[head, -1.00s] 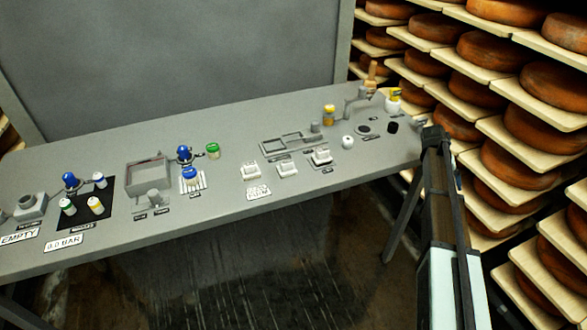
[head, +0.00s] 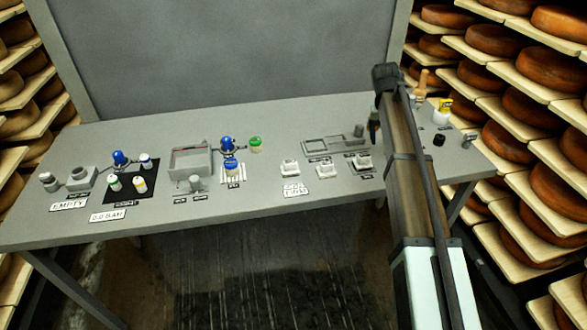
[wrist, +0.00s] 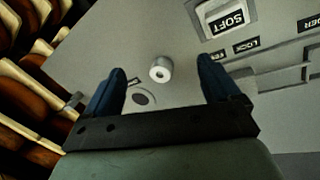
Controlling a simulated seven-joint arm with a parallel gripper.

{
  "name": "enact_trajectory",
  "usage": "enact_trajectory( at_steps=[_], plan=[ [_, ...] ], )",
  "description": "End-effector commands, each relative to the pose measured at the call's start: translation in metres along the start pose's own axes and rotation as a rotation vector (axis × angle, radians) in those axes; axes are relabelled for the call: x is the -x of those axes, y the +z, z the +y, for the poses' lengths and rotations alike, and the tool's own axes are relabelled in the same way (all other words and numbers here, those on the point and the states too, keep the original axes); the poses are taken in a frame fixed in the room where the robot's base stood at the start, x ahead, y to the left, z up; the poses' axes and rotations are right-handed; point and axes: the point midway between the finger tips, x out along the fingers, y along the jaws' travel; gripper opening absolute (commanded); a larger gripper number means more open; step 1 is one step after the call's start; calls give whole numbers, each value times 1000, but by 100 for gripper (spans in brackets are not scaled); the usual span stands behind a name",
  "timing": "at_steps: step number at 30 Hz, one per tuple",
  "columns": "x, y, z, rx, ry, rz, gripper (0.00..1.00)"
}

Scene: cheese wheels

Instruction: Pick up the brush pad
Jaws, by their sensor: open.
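No part in view is legibly marked as the brush pad. A white block marked SOFT (wrist: 226,16) sits at the top right of the wrist view. In the head view my arm hides the round piece. The SOFT block appears to be the rightmost white block (head: 363,162) there.
Two more white blocks (head: 290,167) (head: 326,170) stand in the head view. A yellow-topped white bottle (head: 442,111) and a black cylinder (head: 439,140) stand right of my arm. Cheese shelves (head: 515,100) rise beyond the table's right end.

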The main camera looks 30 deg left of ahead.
Motion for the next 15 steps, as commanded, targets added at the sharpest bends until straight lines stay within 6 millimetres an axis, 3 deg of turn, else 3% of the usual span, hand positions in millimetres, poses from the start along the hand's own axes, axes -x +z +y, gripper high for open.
enact_trajectory(
  at_steps=[1, 9, 15],
  plan=[
    [14, 4, -32, 38, -25, 6, 89],
    [83, 42, -172, 220, -152, 8, 89],
    [120, 74, -242, 325, -218, 2, 89]
  ],
)
